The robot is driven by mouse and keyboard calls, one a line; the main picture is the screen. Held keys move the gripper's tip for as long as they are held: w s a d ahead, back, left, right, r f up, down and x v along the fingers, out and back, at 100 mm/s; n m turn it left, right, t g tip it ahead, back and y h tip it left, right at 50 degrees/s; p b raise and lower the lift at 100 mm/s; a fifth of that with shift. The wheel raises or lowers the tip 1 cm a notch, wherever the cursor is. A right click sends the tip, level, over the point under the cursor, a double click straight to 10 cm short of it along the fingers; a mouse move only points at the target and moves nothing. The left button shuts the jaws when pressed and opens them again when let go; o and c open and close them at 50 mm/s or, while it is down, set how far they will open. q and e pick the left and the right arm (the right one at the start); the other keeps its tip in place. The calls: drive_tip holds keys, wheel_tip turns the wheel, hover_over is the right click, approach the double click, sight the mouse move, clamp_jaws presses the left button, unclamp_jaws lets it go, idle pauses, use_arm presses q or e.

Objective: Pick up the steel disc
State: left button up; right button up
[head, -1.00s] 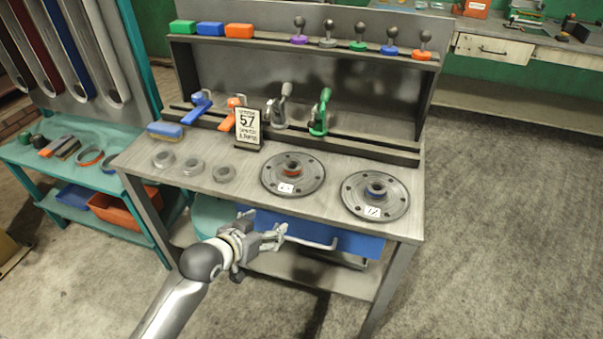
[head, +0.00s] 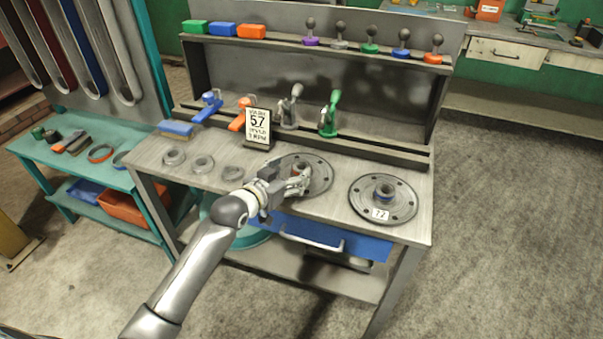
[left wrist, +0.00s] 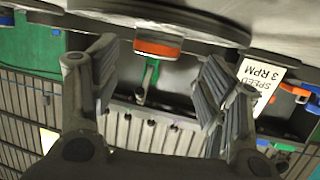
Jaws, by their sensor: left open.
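Two large round grey metal discs lie on the bench top. The left disc (head: 323,172) has a raised hub with an orange band (left wrist: 158,48), seen in the left wrist view. The right disc (head: 398,213) has a blue-banded hub and a white number tag. In the left wrist view, the fingers (left wrist: 158,85) stand apart below the orange band.
A speed sign (head: 257,128) stands behind the small pieces, near several coloured clamps (head: 329,118). A back shelf (head: 300,45) carries coloured blocks and knobs. A blue drawer (head: 335,238) with a handle is under the bench top. A teal side table (head: 85,165) stands left.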

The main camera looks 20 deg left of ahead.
sight(304, 162)
use_arm(q)
drive_tip(key=shift+d+x, duration=0.15)
drive_tip(key=shift+x, duration=1.05)
drive_tip(key=shift+d+x, duration=0.1)
drive_tip(key=shift+x, duration=1.05)
drive_tip(key=shift+s, duration=0.1)
drive_tip(key=c, duration=1.4)
drive_tip(key=shift+r, duration=0.3)
clamp_jaws()
